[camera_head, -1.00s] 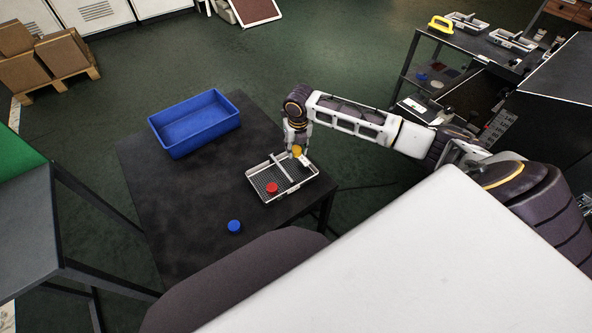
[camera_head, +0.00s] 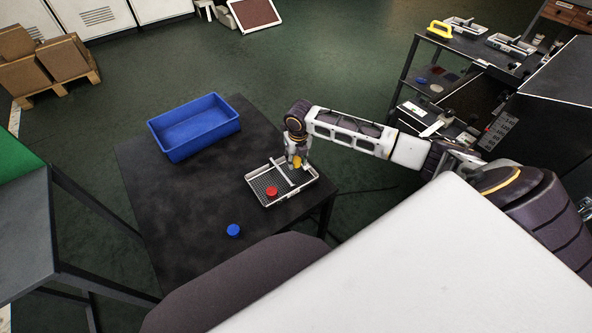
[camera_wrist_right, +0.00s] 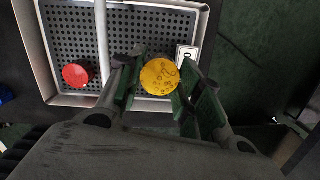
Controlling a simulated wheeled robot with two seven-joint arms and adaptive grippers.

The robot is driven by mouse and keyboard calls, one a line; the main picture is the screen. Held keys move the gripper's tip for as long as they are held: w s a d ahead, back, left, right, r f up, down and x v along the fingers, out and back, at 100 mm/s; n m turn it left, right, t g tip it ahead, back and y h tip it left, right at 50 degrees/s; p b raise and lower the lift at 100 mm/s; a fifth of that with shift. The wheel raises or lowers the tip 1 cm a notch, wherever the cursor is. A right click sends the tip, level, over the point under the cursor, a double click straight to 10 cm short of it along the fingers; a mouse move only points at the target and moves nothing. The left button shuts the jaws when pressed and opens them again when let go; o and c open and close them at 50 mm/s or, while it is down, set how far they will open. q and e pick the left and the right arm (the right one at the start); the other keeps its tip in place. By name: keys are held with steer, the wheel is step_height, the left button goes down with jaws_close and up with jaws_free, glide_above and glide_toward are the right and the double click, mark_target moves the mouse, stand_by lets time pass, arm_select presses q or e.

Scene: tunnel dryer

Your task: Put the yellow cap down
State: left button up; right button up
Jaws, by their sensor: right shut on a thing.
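The yellow cap (camera_head: 297,160) is between the fingers of my right gripper (camera_head: 299,163), which is shut on it. In the wrist view the yellow cap (camera_wrist_right: 159,76) sits between the fingertips (camera_wrist_right: 157,88), over the right compartment of a perforated metal tray (camera_wrist_right: 140,22). I cannot tell whether it touches the tray floor. The tray (camera_head: 262,204) lies on the dark table, split by a pale divider bar (camera_head: 281,171). A red cap (camera_head: 271,191) lies in the left compartment, also seen in the wrist view (camera_wrist_right: 75,75). My left gripper is not in view.
A blue cap (camera_head: 233,230) lies on the dark table (camera_head: 180,215) in front of the tray. A blue bin (camera_head: 194,128) stands at the table's back. A small label card (camera_wrist_right: 186,55) is beside the yellow cap. Shelving with more trays (camera_head: 465,27) stands at right.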

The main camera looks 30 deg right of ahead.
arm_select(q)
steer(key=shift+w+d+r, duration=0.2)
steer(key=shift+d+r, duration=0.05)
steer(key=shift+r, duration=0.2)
arm_select(e)
steer(key=shift+f, duration=1.05)
